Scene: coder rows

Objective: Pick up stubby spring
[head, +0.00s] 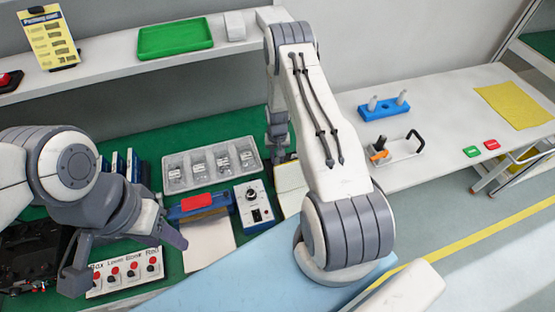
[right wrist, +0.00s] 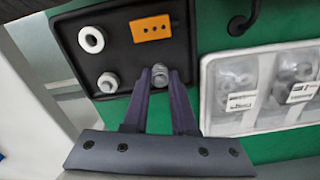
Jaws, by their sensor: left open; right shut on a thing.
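In the right wrist view a short, grey, coil-like piece, which looks like the stubby spring (right wrist: 160,75), stands between the fingertips of my right gripper (right wrist: 160,82). The gripper is shut on it, over the edge of a black tray (right wrist: 112,50). Whether the spring still touches the tray I cannot tell. In the head view my right arm hides the spring, the black tray and most of the gripper. My left gripper (head: 124,257) is open and empty over the left of the green bench, above a panel of red buttons (head: 125,272).
The black tray also holds a white ring (right wrist: 91,39), an orange block (right wrist: 151,28) and a grey round part (right wrist: 107,82). A clear compartment tray (head: 211,166) stands close beside. A control box (head: 254,205) and a red-topped blue holder (head: 198,206) stand nearer.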

